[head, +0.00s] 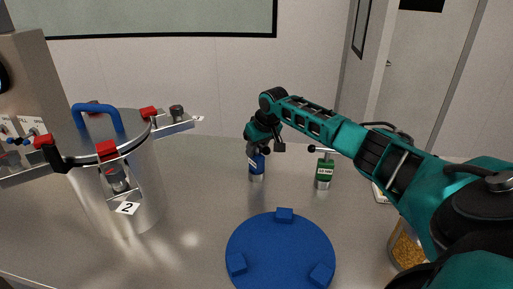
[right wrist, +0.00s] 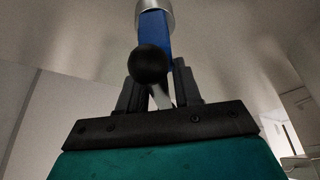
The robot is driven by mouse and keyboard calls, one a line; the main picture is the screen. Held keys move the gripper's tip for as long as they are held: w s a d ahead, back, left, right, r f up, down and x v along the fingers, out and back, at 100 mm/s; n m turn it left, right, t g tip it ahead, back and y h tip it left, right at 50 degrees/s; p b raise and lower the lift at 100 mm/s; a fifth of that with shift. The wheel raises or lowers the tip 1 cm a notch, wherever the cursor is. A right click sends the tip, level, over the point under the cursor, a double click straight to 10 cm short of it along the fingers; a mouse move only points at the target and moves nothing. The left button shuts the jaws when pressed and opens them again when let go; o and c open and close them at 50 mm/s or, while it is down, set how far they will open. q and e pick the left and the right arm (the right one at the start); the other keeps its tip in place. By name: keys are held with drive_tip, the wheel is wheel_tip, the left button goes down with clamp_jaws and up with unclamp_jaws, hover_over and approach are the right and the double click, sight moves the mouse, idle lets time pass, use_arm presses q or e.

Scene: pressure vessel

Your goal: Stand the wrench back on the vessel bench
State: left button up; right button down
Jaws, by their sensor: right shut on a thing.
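The blue wrench (head: 257,165) has a blue body with a white label, a silver lower end and a black ball on its side. It is upright over the grey vessel bench (head: 205,215); I cannot tell whether its lower end touches the bench. My right gripper (head: 257,148) is shut on its upper part and hides some of it. In the right wrist view, the blue body (right wrist: 154,28) and black ball show beyond the dark fingers (right wrist: 160,92). My left gripper is not in view.
The steel vessel (head: 135,185) with a blue lid handle and red-topped clamps stands at left. A round blue fixture (head: 280,255) with raised blocks lies in front. A clear container of golden bits (head: 408,250) is at right, partly behind my arm. The bench between vessel and wrench is clear.

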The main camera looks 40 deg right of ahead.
drive_tip(key=c, duration=0.8)
unclamp_jaws()
drive_tip(key=p+v, duration=0.1)
drive_tip(key=v, duration=1.1)
drive_tip(key=shift+r, duration=0.1)
